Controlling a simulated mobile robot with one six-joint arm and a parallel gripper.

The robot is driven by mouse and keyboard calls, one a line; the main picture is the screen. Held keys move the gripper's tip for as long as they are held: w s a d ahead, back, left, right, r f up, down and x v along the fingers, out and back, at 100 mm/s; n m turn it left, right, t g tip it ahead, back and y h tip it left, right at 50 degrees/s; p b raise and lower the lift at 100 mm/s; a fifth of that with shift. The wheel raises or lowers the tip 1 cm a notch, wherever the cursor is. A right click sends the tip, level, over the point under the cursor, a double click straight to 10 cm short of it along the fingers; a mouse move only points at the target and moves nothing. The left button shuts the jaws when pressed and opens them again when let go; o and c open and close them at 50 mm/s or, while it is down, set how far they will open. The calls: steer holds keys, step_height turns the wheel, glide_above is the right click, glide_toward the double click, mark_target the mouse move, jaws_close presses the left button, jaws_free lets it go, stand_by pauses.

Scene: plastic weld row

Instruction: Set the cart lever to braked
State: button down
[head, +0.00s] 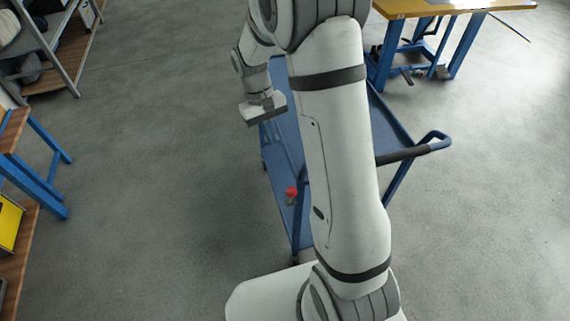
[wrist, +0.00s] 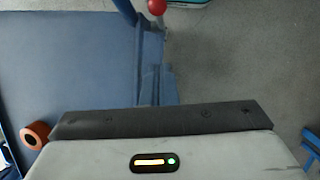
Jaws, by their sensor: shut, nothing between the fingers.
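The blue cart (head: 283,165) stands behind my arm in the head view, which hides much of it. A red lever knob (head: 291,193) shows at the cart's left side, near its front end. In the wrist view the red knob (wrist: 157,6) is at the top edge, and the cart's blue deck (wrist: 65,60) fills the left. My gripper (head: 264,116) is above the cart's left edge, farther back than the knob and apart from it. It is shut and empty. The lever's setting cannot be told.
The cart's push handle (head: 415,151) sticks out to the right. An orange ring-shaped thing (wrist: 35,135) is on the deck. A workbench (head: 455,8) stands at the back right, and a shelf (head: 55,45) at the left. The floor left of the cart is clear.

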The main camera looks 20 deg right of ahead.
mark_target(291, 196)
steer(key=shift+w+f, duration=0.15)
stand_by(0.3)
steer(key=s+d+f+p, duration=0.2)
steer(key=s+f, duration=0.4)
steer(key=f, duration=0.5)
steer(key=shift+s, duration=0.35)
steer(key=shift+f, duration=0.1)
